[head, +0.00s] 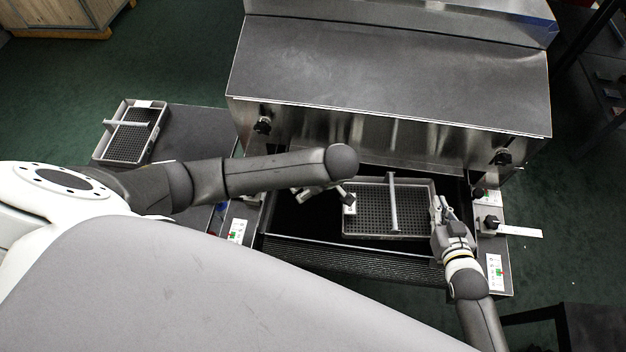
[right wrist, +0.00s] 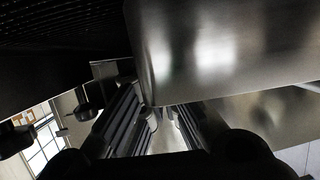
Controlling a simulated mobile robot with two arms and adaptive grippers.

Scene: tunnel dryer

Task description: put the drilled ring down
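I cannot make out a drilled ring in either view. A grey basket with a mesh floor and a cross bar (head: 393,203) lies in the dryer's infeed opening in the head view. My left gripper (head: 324,193) is at the basket's left end, largely hidden under my wrist; whether it holds anything does not show. My right gripper (head: 437,208) is at the basket's right end wall. In the right wrist view its two fingers (right wrist: 158,112) point toward a bright steel surface (right wrist: 225,50); whether they are closed on anything is unclear.
The steel dryer hood (head: 390,75) stands behind the basket. A second mesh basket (head: 107,150) sits on a dark table (head: 205,130) at the left. Black knobs (head: 263,125) and control panels (head: 237,231) flank the opening. Dark belt (head: 345,258) shows in front of the basket.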

